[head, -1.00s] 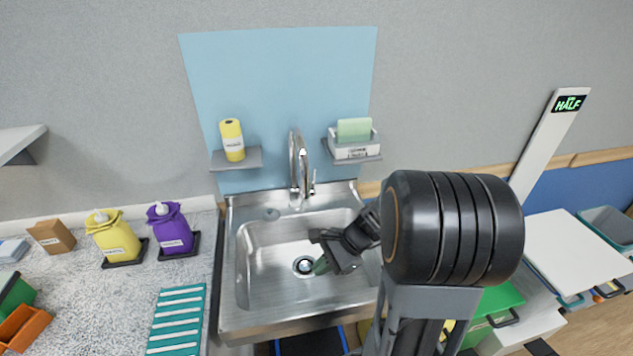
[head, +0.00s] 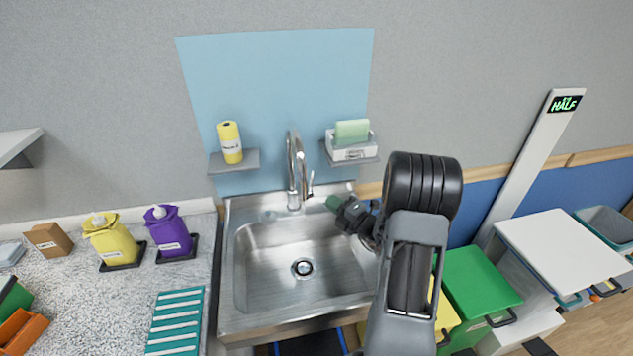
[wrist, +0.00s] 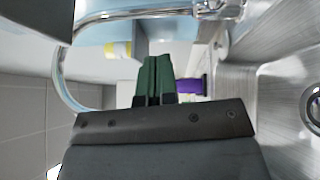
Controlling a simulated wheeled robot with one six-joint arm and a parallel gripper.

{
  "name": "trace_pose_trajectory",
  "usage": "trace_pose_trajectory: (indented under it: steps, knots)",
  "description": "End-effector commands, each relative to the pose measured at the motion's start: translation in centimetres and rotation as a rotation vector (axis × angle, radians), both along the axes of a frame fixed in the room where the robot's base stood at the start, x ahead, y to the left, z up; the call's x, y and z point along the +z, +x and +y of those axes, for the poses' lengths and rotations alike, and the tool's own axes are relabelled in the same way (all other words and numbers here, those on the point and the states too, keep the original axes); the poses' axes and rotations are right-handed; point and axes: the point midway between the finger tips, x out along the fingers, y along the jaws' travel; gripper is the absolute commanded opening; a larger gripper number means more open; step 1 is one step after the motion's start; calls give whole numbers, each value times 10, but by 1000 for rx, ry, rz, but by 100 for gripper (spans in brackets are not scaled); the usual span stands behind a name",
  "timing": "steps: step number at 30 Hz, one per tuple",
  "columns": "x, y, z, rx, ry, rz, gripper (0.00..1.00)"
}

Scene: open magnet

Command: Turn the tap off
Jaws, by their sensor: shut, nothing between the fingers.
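The chrome tap (head: 292,165) stands upright at the back of the steel sink (head: 240,300), its spout arching forward. A small lever (head: 311,184) shows on the right side of its body. My gripper (head: 333,203) is at the sink's back right, to the right of the tap base and apart from it. In the wrist view, its green fingers (wrist: 155,78) are closed together and hold nothing. The tap (wrist: 66,82) curves beyond them along the left and top. I cannot make out a water stream. The drain (head: 302,268) is visible and the basin looks empty.
Yellow (head: 111,242) and purple (head: 168,232) dispensers stand on the left counter. The basin's middle is free.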

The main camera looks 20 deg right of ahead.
Motion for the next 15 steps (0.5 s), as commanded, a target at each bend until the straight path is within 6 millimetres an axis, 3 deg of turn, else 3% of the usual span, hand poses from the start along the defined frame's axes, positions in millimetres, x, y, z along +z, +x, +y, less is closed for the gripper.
trace_pose_trajectory:
  steps: [10, 15]
  knots:
    - [8, 60, 26, 4, -2, -1, 0]
    - [11, 80, 17, 0, -3, 0, 0]
